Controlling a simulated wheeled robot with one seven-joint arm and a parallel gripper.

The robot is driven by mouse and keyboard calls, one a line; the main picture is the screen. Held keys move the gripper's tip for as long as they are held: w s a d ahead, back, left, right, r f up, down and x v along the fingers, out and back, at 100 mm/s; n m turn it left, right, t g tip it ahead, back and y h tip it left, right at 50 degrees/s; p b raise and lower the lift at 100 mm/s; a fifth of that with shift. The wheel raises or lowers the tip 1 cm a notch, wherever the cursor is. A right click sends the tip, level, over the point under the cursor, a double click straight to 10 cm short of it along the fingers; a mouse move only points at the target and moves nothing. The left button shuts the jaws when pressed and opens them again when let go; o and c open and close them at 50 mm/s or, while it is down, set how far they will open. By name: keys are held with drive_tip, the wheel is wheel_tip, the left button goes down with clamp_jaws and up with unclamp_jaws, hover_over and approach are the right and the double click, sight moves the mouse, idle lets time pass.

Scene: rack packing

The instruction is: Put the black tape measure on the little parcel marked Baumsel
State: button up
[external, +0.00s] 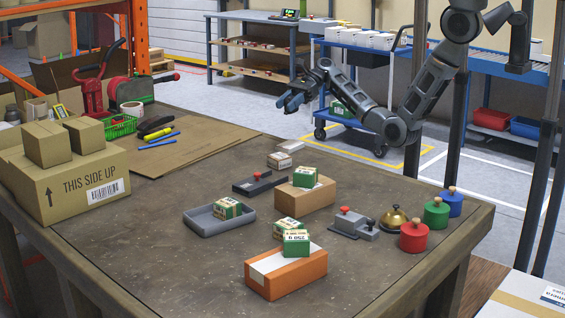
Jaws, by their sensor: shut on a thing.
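My gripper (285,103) is raised beyond the far edge of the workbench, to the right of the cardboard sheets, shut on a small dark thing. The thing is too small and dark to identify for sure; I cannot tell if it is the black tape measure. Small green-and-cream boxes stand on a brown carton (304,199), on an orange box (287,274) and in a grey tray (220,222). A small whitish parcel (279,160) lies near the far edge. I cannot read the name Baumsel on any of these.
A large carton (75,187) is at left. The front left of the bench is clear.

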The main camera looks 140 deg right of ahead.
drive_tip(key=w+a+f, duration=0.1)
drive_tip(key=w+f, duration=0.1)
drive_tip(key=w, duration=0.1)
drive_tip(key=w+a+f, duration=0.1)
drive_tip(key=w+f, duration=0.1)
drive_tip(key=w, duration=0.1)
drive_tip(key=w+a+f, duration=0.2)
drive_tip(key=w, duration=0.2)
drive_tip(key=shift+f, duration=0.25)
drive_tip(key=shift+w+f, duration=0.1)
drive_tip(key=shift+f, duration=1.9)
drive_tip(key=shift+f, duration=0.15)
drive_tip(key=o, duration=1.2)
drive_tip(key=shift+c, duration=0.2)
drive_tip(key=v, duration=1.2)
drive_tip(key=shift+r, duration=0.2)
drive_tip(key=shift+w+f, duration=0.1)
